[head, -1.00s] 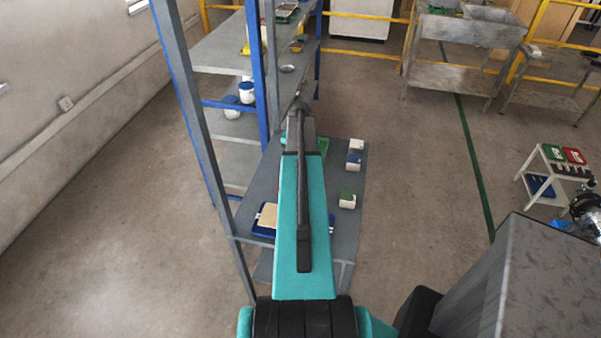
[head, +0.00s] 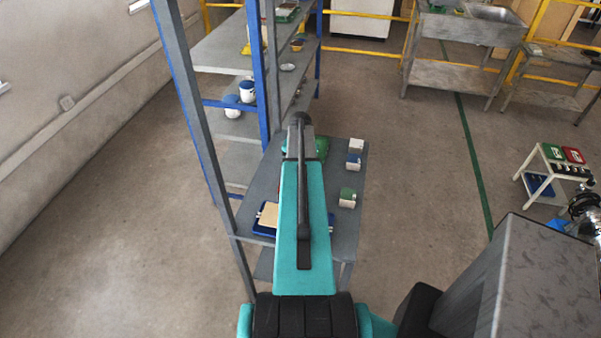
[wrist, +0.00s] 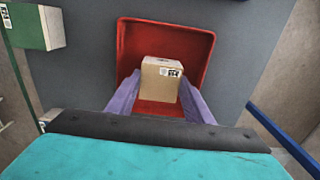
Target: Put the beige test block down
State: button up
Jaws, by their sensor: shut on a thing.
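The beige test block (wrist: 158,82), a box shape with a small black-and-white label, is in the wrist view between the two purple fingers of my gripper (wrist: 160,92). The gripper is shut on it. Behind and around the block is a red tray (wrist: 204,44) with raised walls, lying on the grey table top. The block shows against the tray's floor; whether it touches the floor I cannot tell. In the head view my arm hides the gripper and the block.
A green-and-white block (wrist: 30,27) is at the upper left of the wrist view. In the head view several blocks stand along the grey table's right side (head: 348,197). A blue tray (head: 262,231) lies at its near left. A blue-posted shelf (head: 258,75) adjoins the left.

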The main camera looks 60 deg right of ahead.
jog(key=shift+f, duration=0.15)
jog(key=o, duration=1)
jog(key=shift+c, duration=0.2)
jog(key=shift+r, duration=0.35)
notch_tip(320, 180, up, 12)
jog(key=b, duration=0.4)
jog(key=shift+f, duration=0.15)
dwell(0.3)
